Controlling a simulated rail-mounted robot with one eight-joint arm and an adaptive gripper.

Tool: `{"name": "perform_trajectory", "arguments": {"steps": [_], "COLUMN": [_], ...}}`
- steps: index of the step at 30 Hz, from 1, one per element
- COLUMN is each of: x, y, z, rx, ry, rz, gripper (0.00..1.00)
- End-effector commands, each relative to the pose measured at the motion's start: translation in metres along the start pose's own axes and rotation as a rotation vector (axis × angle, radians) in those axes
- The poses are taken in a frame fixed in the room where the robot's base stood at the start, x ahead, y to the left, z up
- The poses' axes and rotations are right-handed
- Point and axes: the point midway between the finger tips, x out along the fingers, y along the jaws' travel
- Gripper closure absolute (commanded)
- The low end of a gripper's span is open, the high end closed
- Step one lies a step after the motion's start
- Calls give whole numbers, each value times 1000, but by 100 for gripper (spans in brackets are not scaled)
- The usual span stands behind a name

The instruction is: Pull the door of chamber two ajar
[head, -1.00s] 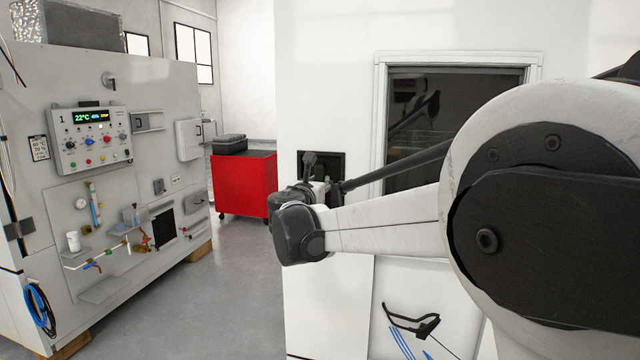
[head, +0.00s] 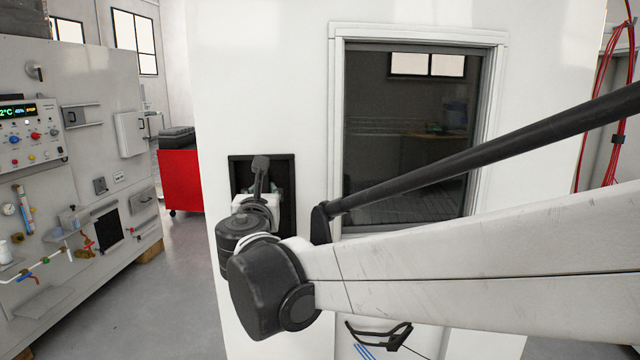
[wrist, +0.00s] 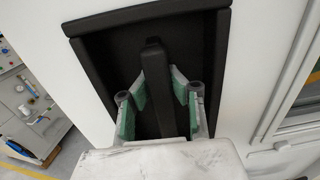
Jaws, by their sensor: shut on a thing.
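The white door of the chamber (head: 290,90) has a dark window (head: 410,130) and a black recessed handle pocket (head: 284,170). In the wrist view, an upright black handle bar (wrist: 154,62) stands in the pocket. My gripper (wrist: 160,92) has a green-padded finger on each side of this bar and is shut on it. In the head view, my gripper (head: 258,190) is at the pocket, partly hidden by my wrist. I see no number on this door and cannot tell whether it stands open.
A control panel wall (head: 95,90) with gauges and valves stands at the left. A red cabinet (head: 180,180) with a dark case (head: 177,137) on it stands behind. Grey floor (head: 165,290) is clear between wall and chamber. Red cables (head: 609,110) hang at the right.

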Motion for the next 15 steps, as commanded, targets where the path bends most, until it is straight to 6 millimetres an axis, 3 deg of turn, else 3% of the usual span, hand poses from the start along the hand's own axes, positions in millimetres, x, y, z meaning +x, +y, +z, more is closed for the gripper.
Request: {"name": "perform_trajectory", "arguments": {"steps": [12, 13, 15], "x": [-7, -7, -7], "y": [7, 7, 7], "z": [2, 2, 1], "rx": [1, 1, 1], "ry": [-1, -1, -1], "rz": [20, 20, 19], "gripper": [100, 84, 75]}}
